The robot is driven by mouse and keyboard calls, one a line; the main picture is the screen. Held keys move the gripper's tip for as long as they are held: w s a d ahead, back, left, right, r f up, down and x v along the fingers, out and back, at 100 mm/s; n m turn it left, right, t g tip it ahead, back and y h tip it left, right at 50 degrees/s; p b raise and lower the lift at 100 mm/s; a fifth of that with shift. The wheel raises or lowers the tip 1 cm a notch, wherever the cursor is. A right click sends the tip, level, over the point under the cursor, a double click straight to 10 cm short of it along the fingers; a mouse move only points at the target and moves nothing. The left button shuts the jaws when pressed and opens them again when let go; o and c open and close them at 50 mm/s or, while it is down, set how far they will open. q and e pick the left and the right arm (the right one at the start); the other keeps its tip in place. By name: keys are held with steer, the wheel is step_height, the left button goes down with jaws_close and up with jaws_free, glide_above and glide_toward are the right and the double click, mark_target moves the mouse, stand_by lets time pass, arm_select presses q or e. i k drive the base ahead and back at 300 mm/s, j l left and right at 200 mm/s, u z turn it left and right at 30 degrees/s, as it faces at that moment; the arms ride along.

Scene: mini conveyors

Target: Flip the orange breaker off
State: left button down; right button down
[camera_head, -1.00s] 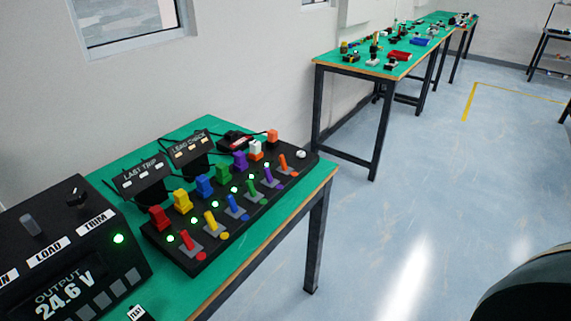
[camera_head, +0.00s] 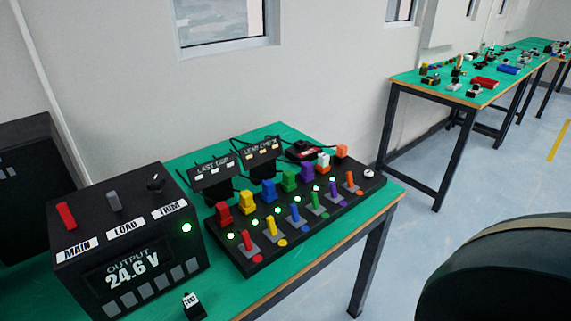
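The black breaker panel (camera_head: 234,262) lies on the green table, with a slanted row of coloured levers. The orange lever (camera_head: 350,181) is at its right end, tilted up like its neighbours, above a small orange dot. An orange block (camera_head: 341,151) stands at the panel's far right corner. A white-and-orange block (camera_head: 323,161) is just left of it, in line with the other coloured blocks. Several green lamps are lit; one near the orange lever is hard to make out. Neither gripper is in view.
A black power box (camera_head: 150,255) reading 24.6 V stands left of the panel. Two small displays (camera_head: 214,175) stand behind it. A TEST button (camera_head: 192,305) is in front. Another green table (camera_head: 435,84) is at the back right. A dark rounded shape fills the lower right.

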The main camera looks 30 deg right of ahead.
mark_target(349, 174)
steer(key=l+u, duration=0.55)
steer(key=u, duration=0.15)
steer(key=k+l+u, duration=0.1)
steer(key=l+u, duration=0.25)
steer(key=k+l+u, duration=0.3)
steer(key=l, duration=0.15)
steer(key=k+l+u, duration=0.15)
steer(key=l+u, duration=0.15)
steer(key=l, duration=0.15)
steer(key=k+l+u, duration=0.1)
steer(key=k+l, duration=0.55)
steer(key=l, duration=0.2)
steer(key=k+l+u, duration=0.1)
steer(key=k+l, duration=0.55)
steer(key=l, duration=0.15)
